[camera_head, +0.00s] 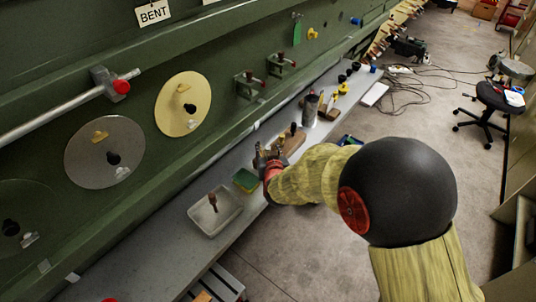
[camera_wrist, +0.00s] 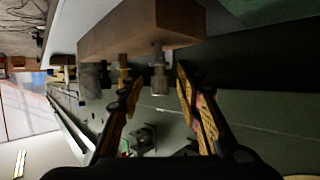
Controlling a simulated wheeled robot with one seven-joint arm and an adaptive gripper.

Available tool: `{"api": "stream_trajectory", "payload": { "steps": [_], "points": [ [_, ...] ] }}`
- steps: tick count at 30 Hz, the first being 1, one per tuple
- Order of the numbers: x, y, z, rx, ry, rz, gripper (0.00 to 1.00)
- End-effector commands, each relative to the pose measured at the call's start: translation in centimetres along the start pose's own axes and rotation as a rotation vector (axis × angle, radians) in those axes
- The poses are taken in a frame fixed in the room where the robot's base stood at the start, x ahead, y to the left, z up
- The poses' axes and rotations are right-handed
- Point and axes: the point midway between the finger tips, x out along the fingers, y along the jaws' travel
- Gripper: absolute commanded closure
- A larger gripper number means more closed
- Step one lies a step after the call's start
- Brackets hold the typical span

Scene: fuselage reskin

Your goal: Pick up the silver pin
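A wooden block (camera_wrist: 140,28) fills the upper part of the wrist view, with pins standing out of it downward in the picture. A silver pin (camera_wrist: 158,78) lies between my fingertips, with a gap visible on both sides. A brassy pin (camera_wrist: 123,68) stands to its left, close to my left finger. My gripper (camera_wrist: 158,85) is open and empty, its fingers on either side of the silver pin. In the head view my gripper (camera_head: 267,156) is at the near end of the wooden block (camera_head: 294,142) on the grey bench; the silver pin cannot be made out there.
A clear tray (camera_head: 215,212) and a green-yellow sponge (camera_head: 246,180) are on the bench nearer than my gripper. A dark cylinder (camera_head: 310,110) stands beyond the block. The green fuselage wall (camera_head: 225,95) with discs and clamps rises along the bench's left side.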

Motion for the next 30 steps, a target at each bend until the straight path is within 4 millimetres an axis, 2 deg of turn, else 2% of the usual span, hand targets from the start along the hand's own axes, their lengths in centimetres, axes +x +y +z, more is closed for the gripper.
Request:
{"api": "stream_trajectory", "payload": {
  "steps": [18,30],
  "points": [
    [-0.03,0.01,0.03,0.000,0.000,0.000,1.00],
    [-0.03,0.03,0.00,0.000,0.000,0.001,1.00]
  ]
}}
